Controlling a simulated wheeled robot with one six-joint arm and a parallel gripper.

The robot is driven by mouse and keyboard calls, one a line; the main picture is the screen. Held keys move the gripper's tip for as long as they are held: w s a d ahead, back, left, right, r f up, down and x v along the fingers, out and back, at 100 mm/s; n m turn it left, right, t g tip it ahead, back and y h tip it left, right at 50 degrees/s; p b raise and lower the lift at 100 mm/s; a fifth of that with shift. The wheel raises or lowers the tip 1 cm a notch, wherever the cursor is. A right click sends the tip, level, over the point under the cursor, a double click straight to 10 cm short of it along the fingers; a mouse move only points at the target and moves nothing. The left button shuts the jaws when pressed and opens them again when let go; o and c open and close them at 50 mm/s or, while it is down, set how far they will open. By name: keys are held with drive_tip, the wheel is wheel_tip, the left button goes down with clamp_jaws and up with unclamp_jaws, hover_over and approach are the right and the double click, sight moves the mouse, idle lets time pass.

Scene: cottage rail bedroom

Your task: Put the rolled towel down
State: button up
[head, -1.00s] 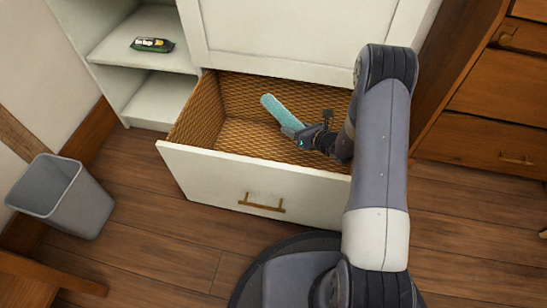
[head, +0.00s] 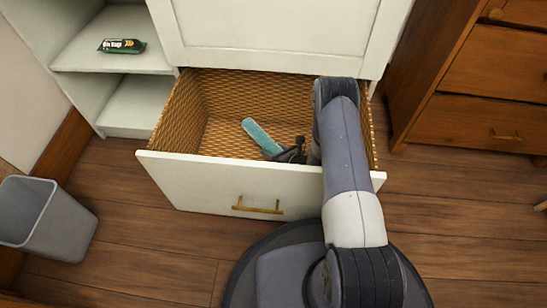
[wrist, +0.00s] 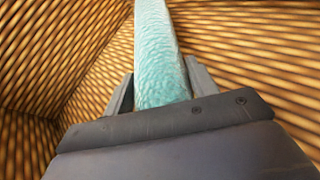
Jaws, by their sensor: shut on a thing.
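The rolled towel (head: 262,137) is a light teal roll. It is inside the open, wicker-lined drawer (head: 230,183) of the white cabinet. My gripper (head: 285,153) reaches down into the drawer from the right and is shut on one end of the towel. In the wrist view the towel (wrist: 157,50) runs up and away between the two fingers (wrist: 155,90), with woven drawer lining around it. I cannot tell whether the towel touches the drawer floor. The drawer's front panel hides part of the gripper in the head view.
A dark green packet (head: 122,46) lies on the white shelf at upper left. A grey bin (head: 45,220) stands on the floor at left. A wooden dresser (head: 480,100) stands at right. The drawer's left part is bare.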

wheel_tip(320, 180, down, 3)
drive_tip(key=shift+f+b, duration=0.1)
drive_tip(key=shift+b, duration=0.45)
drive_tip(key=o, duration=1)
